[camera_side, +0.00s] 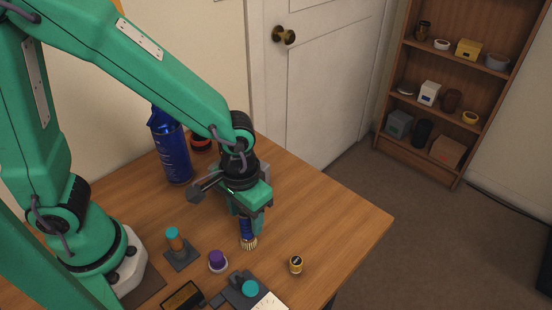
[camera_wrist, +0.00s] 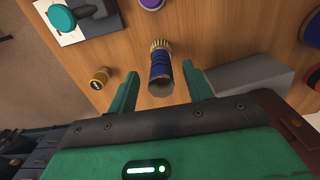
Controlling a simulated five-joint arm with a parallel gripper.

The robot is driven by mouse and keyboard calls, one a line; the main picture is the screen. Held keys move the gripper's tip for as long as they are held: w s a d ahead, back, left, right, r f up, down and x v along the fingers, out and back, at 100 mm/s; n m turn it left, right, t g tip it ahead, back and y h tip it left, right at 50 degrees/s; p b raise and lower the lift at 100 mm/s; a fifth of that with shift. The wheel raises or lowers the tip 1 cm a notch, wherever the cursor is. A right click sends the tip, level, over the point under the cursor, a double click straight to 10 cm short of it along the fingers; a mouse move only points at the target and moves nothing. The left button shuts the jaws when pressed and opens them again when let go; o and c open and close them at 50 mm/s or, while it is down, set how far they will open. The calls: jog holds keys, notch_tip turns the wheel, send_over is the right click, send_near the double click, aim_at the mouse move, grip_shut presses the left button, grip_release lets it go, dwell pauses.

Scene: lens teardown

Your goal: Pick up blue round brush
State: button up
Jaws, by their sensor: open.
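The blue round brush (camera_side: 247,232) stands upright on the wooden table with its pale bristles down, below my gripper (camera_side: 247,215). In the wrist view the brush (camera_wrist: 161,72) shows a blue ribbed body, a tan bristle ring and an open round top end. My gripper (camera_wrist: 162,90) is open there, with one green finger on each side of the brush. A gap shows between the brush and each finger. In the side view the fingers hide the upper part of the brush.
Near the brush are a purple-topped part (camera_side: 217,260), a small yellow-and-black jar (camera_side: 296,264), a teal-topped tool on a stand (camera_side: 176,243) and a teal knob (camera_side: 250,288). The table (camera_side: 335,215) is clear to the right.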

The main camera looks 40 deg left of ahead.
aim_at(247, 226)
jog(key=shift+f, duration=2.1)
jog(key=c, duration=1.1)
jog(key=shift+r, duration=0.1)
jog(key=shift+w+r, duration=0.1)
jog(key=shift+r, duration=0.55)
notch_tip(247, 226, up, 3)
jog(key=shift+f, duration=0.15)
jog(key=s+d+r, duration=0.1)
jog(key=s+r, duration=0.1)
jog(key=s, duration=0.1)
jog(key=s+d+r, duration=0.2)
jog(key=s, duration=0.2)
jog(key=s+d+r, duration=0.2)
jog(key=s+r, duration=0.1)
jog(key=shift+s+d, duration=0.1)
jog(key=shift+s, duration=0.15)
jog(key=shift+f, duration=0.1)
